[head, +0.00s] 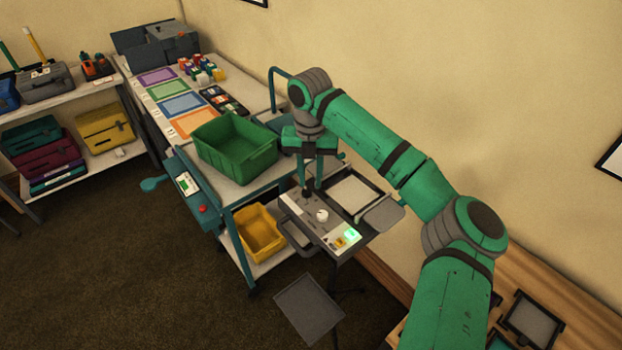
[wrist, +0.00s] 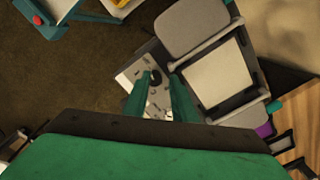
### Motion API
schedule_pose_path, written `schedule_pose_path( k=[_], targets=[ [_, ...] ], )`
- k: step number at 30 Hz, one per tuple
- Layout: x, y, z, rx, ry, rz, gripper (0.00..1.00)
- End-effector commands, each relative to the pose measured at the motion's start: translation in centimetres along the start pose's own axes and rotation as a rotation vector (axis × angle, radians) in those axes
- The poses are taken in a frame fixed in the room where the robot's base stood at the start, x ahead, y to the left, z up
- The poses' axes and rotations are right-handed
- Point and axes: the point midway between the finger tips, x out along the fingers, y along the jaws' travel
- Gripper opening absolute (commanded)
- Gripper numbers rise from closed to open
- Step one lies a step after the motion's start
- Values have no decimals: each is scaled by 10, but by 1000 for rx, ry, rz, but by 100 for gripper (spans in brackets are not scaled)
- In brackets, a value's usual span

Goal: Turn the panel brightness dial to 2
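A grey control panel (head: 325,233) sits on a small stand beside the cart, with a dark knob (head: 307,193), a white round dial (head: 322,216) and a lit green display (head: 351,236). Which one is the brightness dial, and its setting, is too small to read. My gripper (head: 313,187) points down over the panel's far end, close to the dark knob. In the wrist view the fingers of my gripper (wrist: 161,77) are apart, with the dark knob (wrist: 155,77) seen between them, nearer the left finger. Contact cannot be told. The fingers partly cover the panel (wrist: 135,77).
A framed pale plate (head: 353,193) and a grey flap (head: 380,215) adjoin the panel. A green bin (head: 236,146) stands on the cart to the left, with a yellow bin (head: 260,232) below. A grey board (head: 309,308) is in front. Open floor lies left.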

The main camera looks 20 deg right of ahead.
Motion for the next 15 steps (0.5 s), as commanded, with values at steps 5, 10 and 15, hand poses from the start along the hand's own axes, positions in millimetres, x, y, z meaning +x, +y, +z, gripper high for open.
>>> schedule_pose_path(
  k=[5,10,15],
  targets=[
    [-17,-3,2,4,-9,-1,29],
    [-27,-2,2,3,-8,-1,29],
    [-37,-2,2,2,-8,-1,29]
  ],
)
